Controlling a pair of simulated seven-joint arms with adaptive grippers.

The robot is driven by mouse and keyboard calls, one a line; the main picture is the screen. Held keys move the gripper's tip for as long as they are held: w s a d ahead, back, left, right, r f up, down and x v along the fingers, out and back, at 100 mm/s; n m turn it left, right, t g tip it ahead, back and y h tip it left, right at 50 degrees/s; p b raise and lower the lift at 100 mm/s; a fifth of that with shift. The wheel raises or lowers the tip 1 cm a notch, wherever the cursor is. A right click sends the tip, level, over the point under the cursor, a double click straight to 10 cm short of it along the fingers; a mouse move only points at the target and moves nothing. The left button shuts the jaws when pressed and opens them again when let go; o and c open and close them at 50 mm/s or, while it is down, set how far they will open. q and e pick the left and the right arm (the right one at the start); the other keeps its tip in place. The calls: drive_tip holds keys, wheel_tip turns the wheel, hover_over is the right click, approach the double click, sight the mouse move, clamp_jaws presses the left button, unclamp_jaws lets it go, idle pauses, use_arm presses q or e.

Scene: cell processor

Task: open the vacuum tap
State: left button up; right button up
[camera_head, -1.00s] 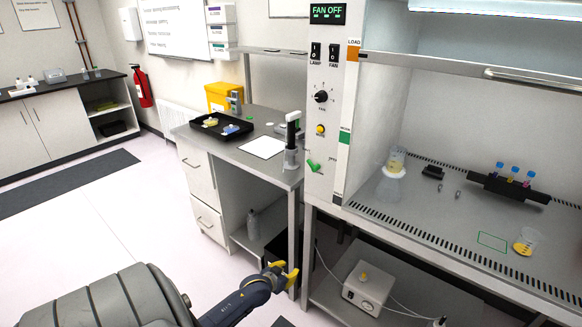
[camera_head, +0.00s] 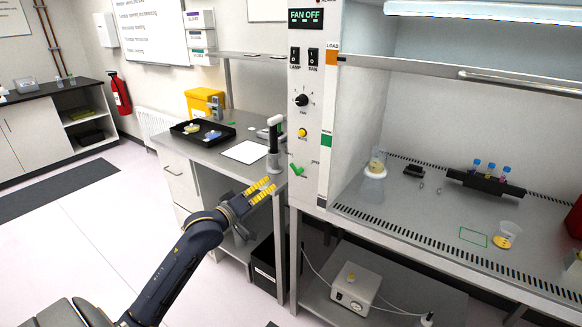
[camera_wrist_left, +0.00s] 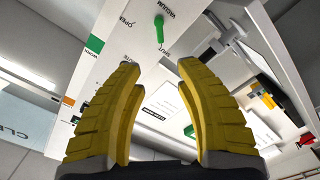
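The vacuum tap, a small green lever (camera_head: 297,170), sits low on the white front panel of the cabinet. In the left wrist view the green lever (camera_wrist_left: 160,30) is at the top centre, near printed VACUUM, OPEN and SHUT labels, with its free end toward SHUT. My left gripper (camera_head: 271,184) is below and left of the tap in the head view, apart from it. In the left wrist view its yellow fingers (camera_wrist_left: 158,66) are spread with nothing between them, and the lever lies beyond their tips. My right gripper is not in view.
The side bench (camera_head: 205,155) carries a black tray (camera_head: 184,134), a white sheet (camera_head: 245,152) and an upright white-and-black device (camera_head: 274,145) close to the tap. The cabinet holds a flask (camera_head: 374,172) and a dark rack (camera_head: 485,186). A white pump box (camera_head: 352,290) stands below.

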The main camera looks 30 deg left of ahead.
sight(292, 167)
use_arm(q)
drive_tip(key=w, duration=1.6)
drive_tip(key=shift+w+d, duration=0.25)
drive_tip(key=shift+w, duration=0.05)
clamp_jaws()
